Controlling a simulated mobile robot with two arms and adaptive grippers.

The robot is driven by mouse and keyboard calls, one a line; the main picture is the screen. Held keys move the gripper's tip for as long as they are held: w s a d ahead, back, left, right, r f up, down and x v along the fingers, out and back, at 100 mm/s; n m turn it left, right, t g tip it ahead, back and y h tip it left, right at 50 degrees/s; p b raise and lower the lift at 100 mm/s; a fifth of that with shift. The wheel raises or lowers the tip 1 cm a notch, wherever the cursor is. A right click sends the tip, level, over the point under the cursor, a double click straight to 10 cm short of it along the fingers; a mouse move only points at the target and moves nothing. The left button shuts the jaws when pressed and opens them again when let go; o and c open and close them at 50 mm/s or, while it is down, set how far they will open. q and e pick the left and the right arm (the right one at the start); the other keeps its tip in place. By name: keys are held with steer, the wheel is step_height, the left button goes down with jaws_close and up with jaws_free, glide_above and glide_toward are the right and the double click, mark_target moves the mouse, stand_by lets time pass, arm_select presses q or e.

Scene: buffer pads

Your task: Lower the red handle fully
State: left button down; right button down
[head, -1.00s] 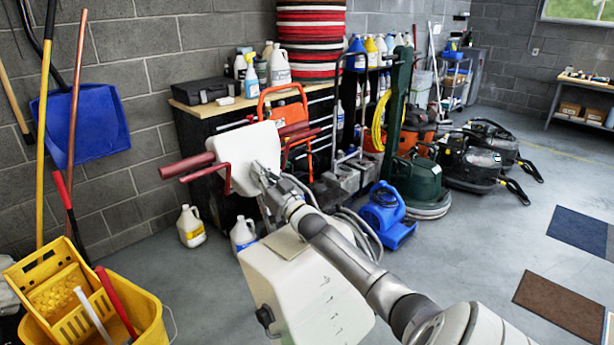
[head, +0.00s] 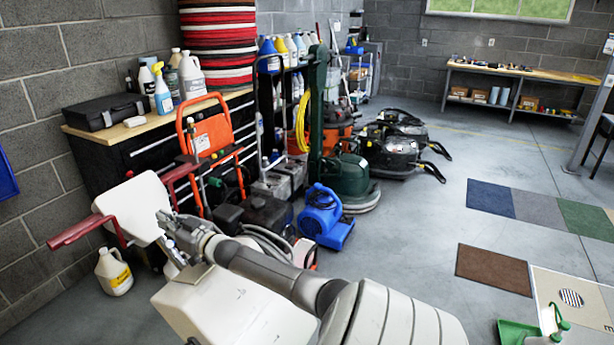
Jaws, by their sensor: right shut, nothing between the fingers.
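A white machine head (head: 131,207) with dark red grips stands at the left. One red grip (head: 76,231) sticks out to its left, with a thinner red lever beside it. Another red grip (head: 181,172) is on its far right side. My right gripper (head: 166,217) is shut and empty, at the lower right edge of the white head. I cannot tell whether it touches the head. It is apart from the left grip. My arm hides part of the machine. My left gripper is not in view.
A workbench (head: 135,128) with bottles stands behind, with an orange hand truck (head: 190,130) in front. A blue blower (head: 323,215) and a green floor machine (head: 345,178) are to the right. A white jug (head: 113,273) stands below the grip. Open floor lies to the right.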

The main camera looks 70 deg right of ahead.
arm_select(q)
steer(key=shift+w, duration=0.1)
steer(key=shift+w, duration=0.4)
arm_select(e)
steer(key=shift+s, duration=0.15)
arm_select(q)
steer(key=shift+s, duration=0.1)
arm_select(e)
steer(key=s+a+f, duration=0.1)
steer(key=s, duration=1)
steer(key=shift+s+a, duration=0.15)
steer(key=shift+s, duration=0.2)
